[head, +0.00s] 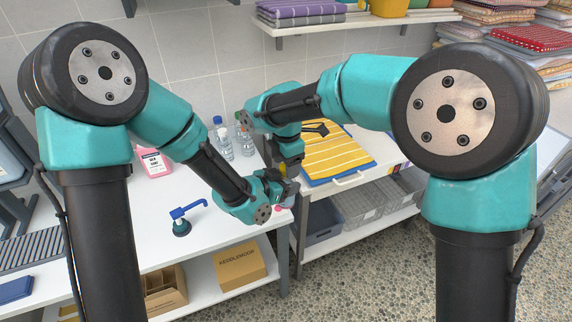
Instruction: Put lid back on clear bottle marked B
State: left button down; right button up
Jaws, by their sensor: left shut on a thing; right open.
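Clear bottles stand at the back of the white table: one with a blue cap (217,120), and another clear bottle (246,147) partly hidden by my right arm. Their markings are too small to read, so I cannot tell which is B. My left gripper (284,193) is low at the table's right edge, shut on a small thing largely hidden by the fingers. A bit of pink (279,208) shows there; I cannot tell whether it is a lid. My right gripper (291,160) is open, pointing down just above and behind the left one.
A yellow striped towel (325,152) lies right of the arms. Cardboard boxes (240,264) sit on the shelf below.

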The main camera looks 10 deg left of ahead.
jog(key=shift+r, duration=1.9)
jog(key=shift+c, duration=0.4)
jog(key=shift+r+n, duration=1.6)
jog(key=shift+r, duration=0.15)
jog(key=shift+f, duration=0.1)
jog(key=shift+f, duration=3.95)
